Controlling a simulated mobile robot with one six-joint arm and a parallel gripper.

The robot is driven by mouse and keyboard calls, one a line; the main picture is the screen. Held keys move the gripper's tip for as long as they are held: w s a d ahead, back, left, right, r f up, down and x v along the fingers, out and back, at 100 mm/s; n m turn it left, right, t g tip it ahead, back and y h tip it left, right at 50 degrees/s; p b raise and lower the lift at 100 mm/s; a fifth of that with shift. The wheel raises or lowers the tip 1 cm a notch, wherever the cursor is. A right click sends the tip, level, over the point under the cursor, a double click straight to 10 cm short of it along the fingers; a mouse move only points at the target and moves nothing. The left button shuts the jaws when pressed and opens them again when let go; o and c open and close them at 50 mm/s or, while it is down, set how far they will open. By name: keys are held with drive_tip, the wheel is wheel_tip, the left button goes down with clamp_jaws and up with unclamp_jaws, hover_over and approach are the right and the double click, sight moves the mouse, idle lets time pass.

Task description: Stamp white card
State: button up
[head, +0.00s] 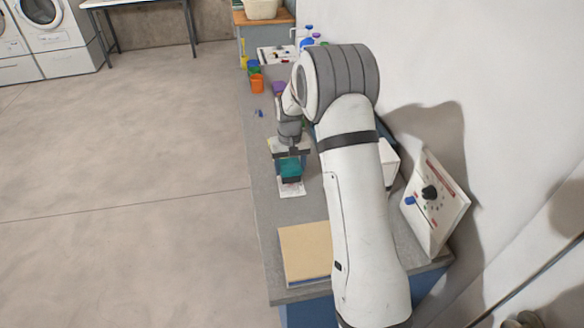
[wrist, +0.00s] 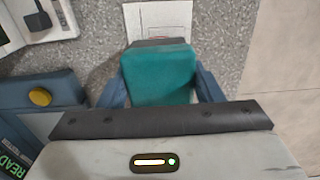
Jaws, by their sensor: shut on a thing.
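My gripper (head: 291,160) is shut on a teal stamp (head: 291,169) over the grey counter. In the wrist view the teal stamp (wrist: 158,75) sits between the two blue fingers of my gripper (wrist: 158,92), with a dark edge at its far side. The white card (head: 291,188) lies flat on the counter under and just in front of the stamp. It also shows in the wrist view (wrist: 160,18), partly hidden by the stamp. A bit of red shows on the card by the stamp's edge. I cannot tell whether the stamp touches the card.
A tan board or book (head: 304,250) lies at the counter's near end. A tilted panel with a black knob (head: 434,200) stands at the right by the wall. Orange (head: 257,84) and green cups stand farther back. A blue thing with a yellow button (wrist: 40,97) is left of my gripper.

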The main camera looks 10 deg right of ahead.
drive_tip(key=shift+r+p, duration=1.15)
drive_tip(key=shift+r, duration=1.3)
drive_tip(key=shift+f, duration=0.1)
